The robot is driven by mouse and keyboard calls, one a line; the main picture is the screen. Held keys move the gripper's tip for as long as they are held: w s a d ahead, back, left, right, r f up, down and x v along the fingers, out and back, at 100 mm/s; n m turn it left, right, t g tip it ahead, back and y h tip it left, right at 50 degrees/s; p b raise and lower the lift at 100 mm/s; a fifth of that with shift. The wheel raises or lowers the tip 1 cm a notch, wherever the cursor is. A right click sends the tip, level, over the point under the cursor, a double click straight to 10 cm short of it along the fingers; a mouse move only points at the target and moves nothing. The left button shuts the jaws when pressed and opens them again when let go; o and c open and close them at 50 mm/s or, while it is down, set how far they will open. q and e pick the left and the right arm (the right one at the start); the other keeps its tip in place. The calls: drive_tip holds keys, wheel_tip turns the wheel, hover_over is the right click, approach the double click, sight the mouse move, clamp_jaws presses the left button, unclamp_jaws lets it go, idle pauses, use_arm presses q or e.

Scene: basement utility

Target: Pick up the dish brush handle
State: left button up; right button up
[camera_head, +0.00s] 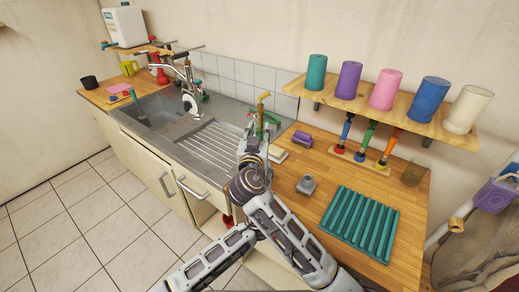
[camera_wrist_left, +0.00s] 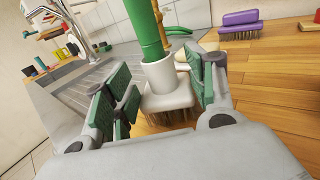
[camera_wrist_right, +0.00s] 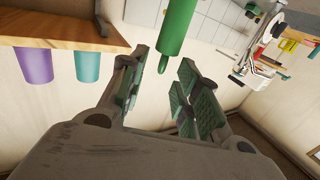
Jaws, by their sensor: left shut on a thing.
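The dish brush has a white bristled head with a white socket (camera_wrist_left: 158,75) and a green handle (camera_wrist_left: 148,30) rising from the socket. My left gripper (camera_wrist_left: 167,85) has its fingers closed around the socket and head, low down by the counter. In the right wrist view, which looks upside down, the handle (camera_wrist_right: 178,25) ends in a narrow tip. My right gripper (camera_wrist_right: 155,72) is open and empty, with its fingers on either side of that tip. In the head view my arms and grippers (camera_head: 251,155) hide much of the brush.
A purple brush (camera_wrist_left: 240,24) lies nearby on the wooden counter (camera_head: 300,215). A grey metal piece (camera_head: 306,185) and a teal ribbed mat (camera_head: 362,222) are further right. A shelf (camera_head: 400,112) with several coloured cups stands above. The sink (camera_head: 160,117) is left.

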drive_tip(key=shift+w+d, duration=0.2)
drive_tip(key=shift+w, duration=1.2)
clamp_jaws()
